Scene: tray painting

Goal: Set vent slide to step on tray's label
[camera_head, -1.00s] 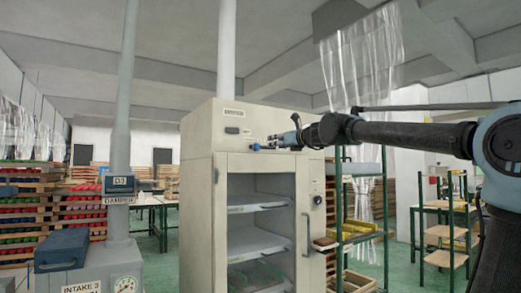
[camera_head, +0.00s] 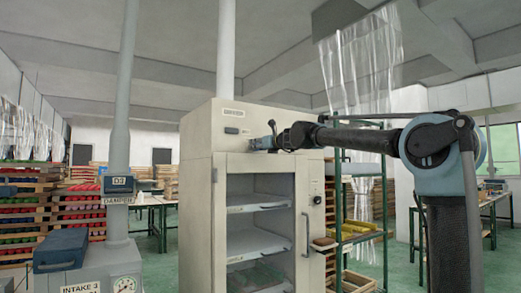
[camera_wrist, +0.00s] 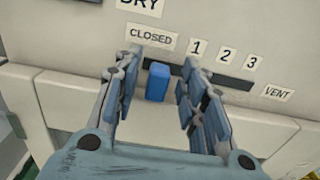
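The vent slide is a blue knob (camera_wrist: 158,82) in a dark slot (camera_wrist: 225,80) on the drying cabinet's front, seen in the wrist view. It stands at the slot's left end, by the CLOSED label (camera_wrist: 151,37). Labels 1, 2 and 3 run to the right, then VENT (camera_wrist: 277,93). My gripper (camera_wrist: 161,72) is open, with one finger on each side of the knob; gaps show on both sides. In the head view my gripper (camera_head: 262,143) is at the cabinet's upper front and hides the knob. No tray label is readable in these views.
The cabinet (camera_head: 205,180) stands open-fronted, with shelves (camera_head: 258,243) inside and a handle (camera_head: 307,235) at its right. A green-framed rack (camera_head: 337,210) stands close on the right. A blue box (camera_head: 61,250) and the damper post (camera_head: 120,190) are at the left.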

